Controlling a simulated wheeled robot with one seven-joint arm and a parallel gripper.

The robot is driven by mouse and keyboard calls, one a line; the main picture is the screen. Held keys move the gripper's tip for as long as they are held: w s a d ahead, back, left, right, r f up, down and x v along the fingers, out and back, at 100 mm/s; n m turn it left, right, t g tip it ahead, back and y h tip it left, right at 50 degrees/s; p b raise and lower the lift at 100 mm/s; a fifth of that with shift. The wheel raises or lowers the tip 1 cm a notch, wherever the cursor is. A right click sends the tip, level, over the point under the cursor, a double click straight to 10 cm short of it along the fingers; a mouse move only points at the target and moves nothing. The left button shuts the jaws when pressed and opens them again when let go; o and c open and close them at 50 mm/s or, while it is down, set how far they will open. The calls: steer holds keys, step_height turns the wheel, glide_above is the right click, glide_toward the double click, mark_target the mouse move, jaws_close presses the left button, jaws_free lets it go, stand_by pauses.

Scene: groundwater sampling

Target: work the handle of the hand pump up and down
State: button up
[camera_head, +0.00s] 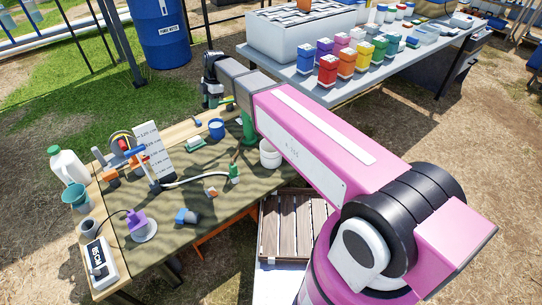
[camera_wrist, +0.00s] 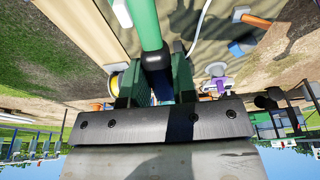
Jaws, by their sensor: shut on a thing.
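The hand pump's green body (camera_head: 248,130) stands upright at the right part of the table, partly hidden by my pink arm. In the wrist view, the pump's green handle (camera_wrist: 146,24) runs down from the top edge and ends in a dark grip (camera_wrist: 155,62). My gripper (camera_wrist: 156,72) is shut on this grip, with one green finger on each side. In the head view my gripper (camera_head: 211,95) is a small dark shape beyond the arm, left of the pump body. The handle itself is hard to make out there.
A white bucket (camera_head: 270,158) sits by the pump, close to my arm. A second table (camera_head: 440,52) with coloured bottles stands behind. A blue barrel (camera_head: 163,38) stands on the grass.

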steer(key=r+g+y, duration=0.1)
steer(key=r, duration=0.1)
steer(key=w+d+r+g+y, duration=0.1)
steer(key=r, duration=0.1)
steer(key=w+d+r+g+y, duration=0.1)
steer(key=r, duration=0.1)
steer(key=shift+d+y, duration=0.15)
steer(key=shift+y, duration=0.15)
steer(key=shift+s+f, duration=0.1)
steer(key=shift+s+a+f, duration=0.15)
steer(key=shift+a+f, duration=0.05)
step_height(320, 180, down, 8)
steer(key=s+a+t+h, duration=0.2)
steer(key=t+h, duration=0.2)
steer(key=h, duration=0.1)
steer(key=shift+s+a+f+t+h, duration=0.15)
steer(key=shift+a+f+t+h, duration=0.15)
steer(key=shift+a, duration=0.1)
steer(key=shift+r, duration=0.15)
